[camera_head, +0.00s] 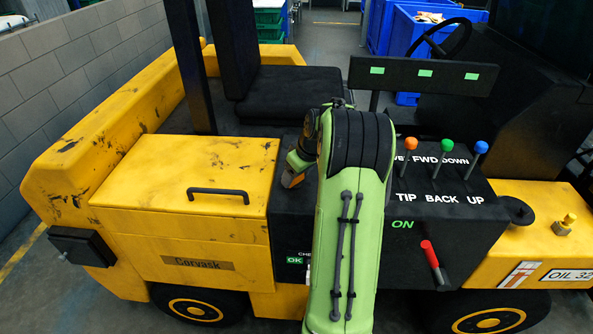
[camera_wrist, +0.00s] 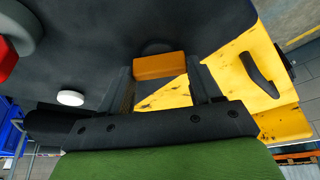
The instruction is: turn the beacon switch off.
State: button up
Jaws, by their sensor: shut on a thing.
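An orange block-shaped knob (camera_wrist: 160,66), which I take to be the beacon switch, sits on a dark panel between my two fingers in the wrist view. A dark round base shows just behind it. My gripper (camera_wrist: 163,72) is shut on this knob, with one dark finger at each side. In the head view a small orange piece (camera_head: 291,179) shows at the left side of my green arm, by the dark panel. My arm hides most of that panel part, and no beacon label can be read. I cannot tell the switch's setting.
Orange, green and blue ball-topped levers (camera_head: 446,145) stand right of my arm. A red-handled lever (camera_head: 429,254) is lower right, below a green "ON". A yellow cover (camera_head: 185,192) with a black handle lies left. A white round knob (camera_wrist: 70,98) shows in the wrist view.

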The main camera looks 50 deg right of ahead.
jog(key=n+y+p, duration=0.2)
jog(key=n, duration=0.2)
jog(key=shift+d+r+p, duration=0.1)
jog(key=shift+d+p, duration=0.05)
jog(key=shift+p, duration=0.15)
jog(key=shift+d+n+g+y+p, duration=0.1)
jog(key=shift+n+g+y+p, duration=0.5)
jog(key=shift+n+p, duration=1.1)
jog(key=shift+w+n+b, duration=0.1)
jog(key=shift+n+b, duration=0.3)
jog(key=shift+n, duration=0.2)
jog(key=o, duration=1.1)
jog(key=shift+c, duration=0.2)
jog(key=p+v, duration=0.4)
jog(key=v, duration=1.1)
jog(key=shift+r+p, duration=0.25)
jog(key=shift+p, duration=0.15)
